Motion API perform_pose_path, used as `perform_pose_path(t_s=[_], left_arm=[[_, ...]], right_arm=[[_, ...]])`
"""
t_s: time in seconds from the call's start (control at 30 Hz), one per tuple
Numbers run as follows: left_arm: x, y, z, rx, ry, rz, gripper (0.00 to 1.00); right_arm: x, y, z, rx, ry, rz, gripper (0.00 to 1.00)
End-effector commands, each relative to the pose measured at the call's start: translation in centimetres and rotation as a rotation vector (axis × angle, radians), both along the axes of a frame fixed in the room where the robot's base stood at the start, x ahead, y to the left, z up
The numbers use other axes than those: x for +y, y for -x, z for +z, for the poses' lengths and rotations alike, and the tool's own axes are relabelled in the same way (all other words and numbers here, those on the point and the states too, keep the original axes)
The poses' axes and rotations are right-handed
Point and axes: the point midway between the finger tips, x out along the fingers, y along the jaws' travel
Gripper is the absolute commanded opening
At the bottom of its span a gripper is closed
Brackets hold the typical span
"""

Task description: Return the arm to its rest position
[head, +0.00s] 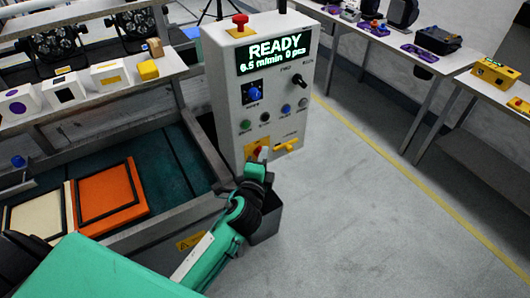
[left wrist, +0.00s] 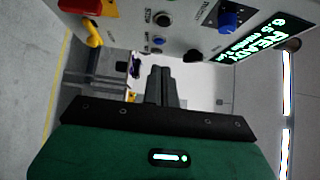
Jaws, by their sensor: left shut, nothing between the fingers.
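My left arm is green and reaches in from the lower left in the head view. Its gripper (head: 262,156) is in front of the lower front of a white control cabinet (head: 229,98), near a yellow and red switch. In the left wrist view the dark fingers (left wrist: 161,72) are together with nothing between them, and the cabinet's panel fills the top. From these views I cannot tell whether the gripper touches the cabinet. My right gripper is in neither view.
The cabinet has a lit READY display (head: 274,55), a blue knob (head: 254,93), several buttons and a red top button (head: 240,20). A conveyor with an orange panel (head: 104,198) lies left. A shelf of small boxes stands behind it. Tables stand right; the floor (head: 370,190) between is clear.

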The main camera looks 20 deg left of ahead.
Motion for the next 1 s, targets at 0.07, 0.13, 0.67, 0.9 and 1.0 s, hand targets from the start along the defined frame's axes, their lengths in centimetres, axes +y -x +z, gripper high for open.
perform_pose_path(t_s=[0.07, 0.13, 0.67, 0.9, 1.0], left_arm=[[0.0, 0.0, 0.0, 0.0, 0.0, 0.0, 0.0], [0.0, 0.0, 0.0, 0.0, 0.0, 0.0, 0.0], [0.0, 0.0, 0.0, 0.0, 0.001, 0.0, 0.0], [-0.1, -0.4, -5.8, 0.1, 0.064, -0.013, 0.0], [-0.2, -0.1, -12.6, 0.218, 0.149, -0.018, 0.0]], right_arm=[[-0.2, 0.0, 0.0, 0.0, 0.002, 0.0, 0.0], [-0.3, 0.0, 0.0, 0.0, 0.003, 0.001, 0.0], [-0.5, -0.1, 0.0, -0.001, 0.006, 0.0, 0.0], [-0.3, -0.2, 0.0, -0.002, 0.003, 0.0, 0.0], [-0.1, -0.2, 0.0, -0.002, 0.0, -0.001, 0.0]])
